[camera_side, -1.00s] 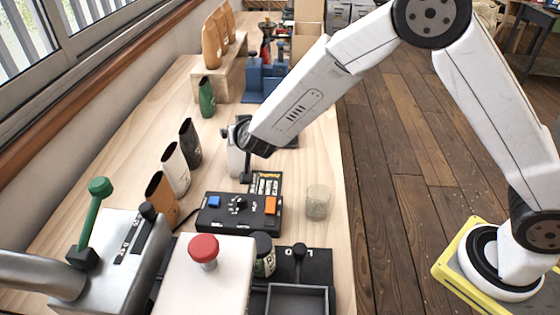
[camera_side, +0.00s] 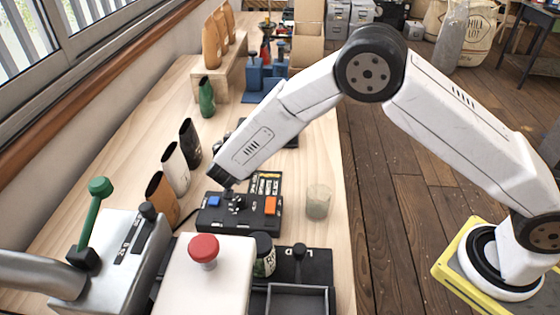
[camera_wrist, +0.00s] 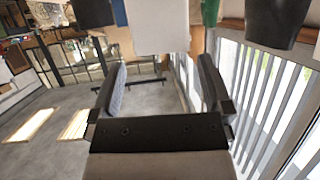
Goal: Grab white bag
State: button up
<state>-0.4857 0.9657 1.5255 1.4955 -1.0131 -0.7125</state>
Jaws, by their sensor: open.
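The white bag (camera_side: 176,168) stands upright on the wooden bench in the side view, between a brown-orange bag (camera_side: 161,198) and a black bag (camera_side: 190,143). My gripper (camera_wrist: 162,68) is open and empty in the wrist view, its two fingers apart. In the side view it is low, to the right of the white bag, by the black control box (camera_side: 240,212); its fingers are mostly hidden or hard to make out there. In the wrist view a white shape (camera_wrist: 160,25), seemingly the white bag, shows at the top centre beyond the fingers, cut off by the frame edge.
A glass jar (camera_side: 317,202) stands right of the control box. A white machine with a red button (camera_side: 203,249) and a grey machine with a green lever (camera_side: 95,215) are in front. A green bag (camera_side: 206,97) stands farther back. Bare bench lies left of the bags.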

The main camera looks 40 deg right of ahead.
jog(key=shift+w+d+f, duration=0.1)
jog(key=shift+w, duration=0.05)
jog(key=x, duration=0.5)
jog(key=shift+w, duration=0.1)
dwell(0.6)
grip_shut()
